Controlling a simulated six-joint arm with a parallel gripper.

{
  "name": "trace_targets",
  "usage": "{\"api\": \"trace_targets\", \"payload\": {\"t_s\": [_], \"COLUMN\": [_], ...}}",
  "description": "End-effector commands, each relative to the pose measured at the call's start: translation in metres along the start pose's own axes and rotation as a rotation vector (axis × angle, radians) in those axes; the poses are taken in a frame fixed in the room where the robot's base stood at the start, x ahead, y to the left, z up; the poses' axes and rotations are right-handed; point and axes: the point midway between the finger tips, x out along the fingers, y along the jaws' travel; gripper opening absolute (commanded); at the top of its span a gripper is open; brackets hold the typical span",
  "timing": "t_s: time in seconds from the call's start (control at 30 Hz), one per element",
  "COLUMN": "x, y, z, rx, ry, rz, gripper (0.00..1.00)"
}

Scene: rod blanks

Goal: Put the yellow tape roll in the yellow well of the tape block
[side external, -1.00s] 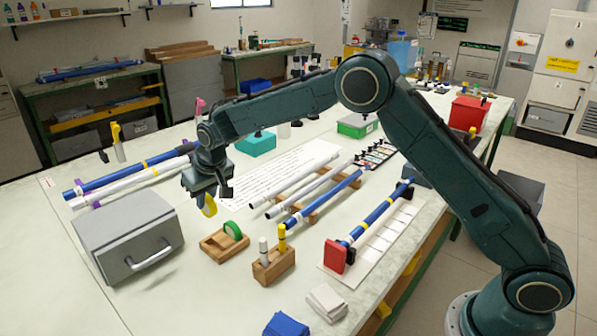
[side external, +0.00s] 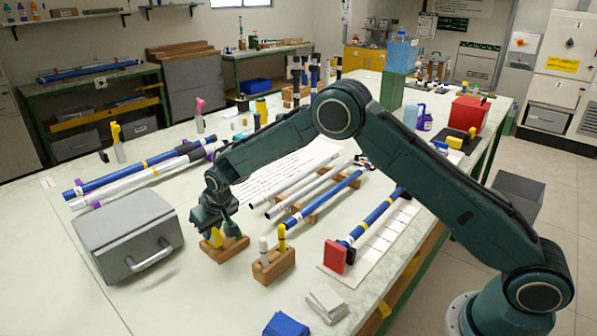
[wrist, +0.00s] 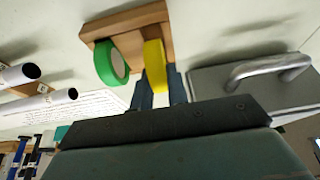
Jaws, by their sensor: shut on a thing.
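The yellow tape roll (wrist: 154,66) is held on edge between the fingers of my gripper (wrist: 157,92). In the side external view the roll (side external: 216,237) shows just under my gripper (side external: 214,226), at the wooden tape block (side external: 229,251). In the wrist view the roll overlaps the block (wrist: 125,22), beside the green tape roll (wrist: 112,62), which stands in the block. My gripper is shut on the yellow roll. The well under it is hidden, so I cannot tell how deep the roll sits.
A grey box with a handle (side external: 127,238) stands close on the left. A wooden holder (side external: 273,267) with a white and a yellow marker stands in front right. White and blue rods (side external: 317,192) lie on racks to the right. Bare table lies in front of the block.

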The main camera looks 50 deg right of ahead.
Motion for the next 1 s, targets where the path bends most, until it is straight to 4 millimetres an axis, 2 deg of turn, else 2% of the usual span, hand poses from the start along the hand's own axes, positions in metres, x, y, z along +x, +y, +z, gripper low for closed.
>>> {"api": "trace_targets", "payload": {"t_s": [0.2, 0.6, 0.63, 0.73, 1.0], "x": [0.016, 0.019, 0.019, 0.019, 0.018], "y": [0.0, 0.0, 0.0, 0.0, 0.0], "z": [0.007, 0.008, 0.008, 0.008, 0.008], "rx": [0.0, 0.0, 0.0, 0.0, 0.0], "ry": [-0.001, -0.001, -0.001, 0.0, 0.0], "rz": [0.0, 0.0, 0.0, 0.0, 0.0], "gripper": [0.0, 0.0, 0.18, 0.37, 0.38]}}
